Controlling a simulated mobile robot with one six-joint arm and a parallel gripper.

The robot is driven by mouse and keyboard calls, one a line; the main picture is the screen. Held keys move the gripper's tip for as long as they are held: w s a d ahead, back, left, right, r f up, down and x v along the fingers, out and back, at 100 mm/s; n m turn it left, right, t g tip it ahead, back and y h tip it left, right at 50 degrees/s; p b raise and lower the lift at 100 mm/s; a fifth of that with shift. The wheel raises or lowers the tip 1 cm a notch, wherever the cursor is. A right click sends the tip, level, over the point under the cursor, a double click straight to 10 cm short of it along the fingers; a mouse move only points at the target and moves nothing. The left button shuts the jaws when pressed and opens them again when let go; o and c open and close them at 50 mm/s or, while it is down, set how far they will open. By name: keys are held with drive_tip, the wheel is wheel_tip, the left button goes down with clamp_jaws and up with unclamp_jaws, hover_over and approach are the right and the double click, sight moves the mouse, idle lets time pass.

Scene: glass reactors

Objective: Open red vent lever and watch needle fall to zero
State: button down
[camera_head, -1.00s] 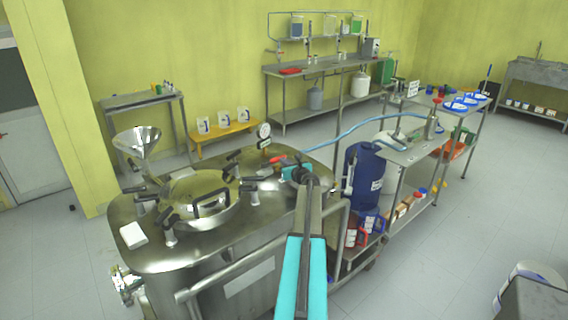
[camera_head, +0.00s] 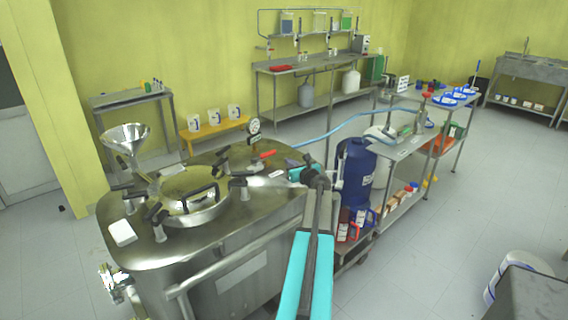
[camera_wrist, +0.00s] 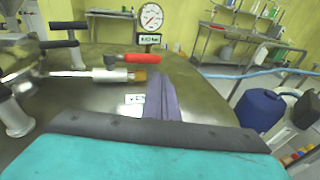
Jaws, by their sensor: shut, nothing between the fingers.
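The red vent lever (camera_head: 268,154) sits on top of the steel vessel (camera_head: 155,248), near its back right edge. In the wrist view the red lever (camera_wrist: 142,58) lies roughly crosswise above a metal pipe fitting with a brass end. A round white gauge (camera_head: 254,125) stands just behind it. The gauge (camera_wrist: 152,16) faces the wrist camera, but its needle reading is too small to tell. My gripper (camera_head: 298,173) is to the right of the lever, apart from it. In the wrist view my gripper's fingers (camera_wrist: 165,92) are shut and empty, on the near side of the lever.
Black clamp handles and a round lid (camera_head: 190,190) fill the left of the vessel top, with a steel funnel (camera_head: 125,138) behind. A blue drum (camera_head: 355,170) and a cart stand close on the right. A blue hose (camera_head: 350,127) runs behind.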

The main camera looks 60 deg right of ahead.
drive_tip(key=shift+s+a+r, duration=0.15)
drive_tip(key=shift+s+a, duration=0.15)
drive_tip(key=shift+s, duration=0.5)
drive_tip(key=shift+s+a+r, duration=0.1)
drive_tip(key=shift+s+a, duration=0.15)
drive_tip(key=shift+s, duration=0.5)
